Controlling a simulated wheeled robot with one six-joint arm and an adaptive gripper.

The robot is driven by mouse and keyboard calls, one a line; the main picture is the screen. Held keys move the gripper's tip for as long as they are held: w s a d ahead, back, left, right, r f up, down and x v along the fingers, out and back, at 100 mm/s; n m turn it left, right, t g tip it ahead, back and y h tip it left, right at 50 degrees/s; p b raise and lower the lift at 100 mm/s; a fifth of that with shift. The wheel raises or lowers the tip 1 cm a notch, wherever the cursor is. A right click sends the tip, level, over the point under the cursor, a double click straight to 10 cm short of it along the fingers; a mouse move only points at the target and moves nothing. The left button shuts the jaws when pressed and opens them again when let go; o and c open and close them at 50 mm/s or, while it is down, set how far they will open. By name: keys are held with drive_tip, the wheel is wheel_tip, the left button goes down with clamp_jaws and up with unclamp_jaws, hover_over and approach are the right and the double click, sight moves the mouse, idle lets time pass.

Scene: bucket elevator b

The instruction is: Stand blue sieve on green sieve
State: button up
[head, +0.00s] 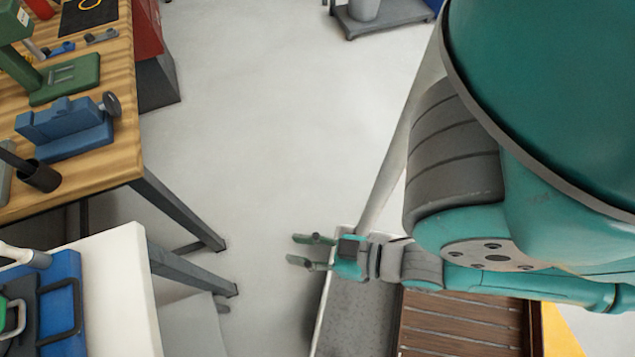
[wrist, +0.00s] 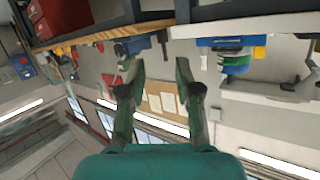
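My gripper (head: 302,250) is open and empty in the head view, out over the floor and well right of the benches. In the wrist view its two fingers (wrist: 160,72) stand apart with nothing between them. I cannot clearly make out either sieve. In the wrist view, which is upside down, a rounded blue and green thing (wrist: 235,60) stands on a pale surface right of the fingers; I cannot tell whether it is a sieve. In the head view a green thing (head: 8,315) with a pale handle is cut off at the lower left edge.
A blue thing with black handles (head: 62,300) lies on the white table (head: 120,290) at the lower left. The wooden bench (head: 110,165) holds a blue vise (head: 70,125) and a green machine base (head: 65,78). Slatted brown decking (head: 465,325) lies below my arm. The middle floor is clear.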

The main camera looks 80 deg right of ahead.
drive_tip(key=shift+s+d+r+n, duration=0.15)
drive_tip(key=shift+s+n, duration=0.1)
drive_tip(key=shift+s, duration=0.35)
drive_tip(key=shift+s+a+r+n, duration=0.1)
drive_tip(key=shift+s+r+n, duration=0.1)
drive_tip(key=shift+s, duration=0.4)
drive_tip(key=shift+s+d+r+n, duration=0.15)
drive_tip(key=shift+s+n, duration=0.1)
drive_tip(key=shift+s, duration=0.35)
drive_tip(key=shift+a, duration=0.1)
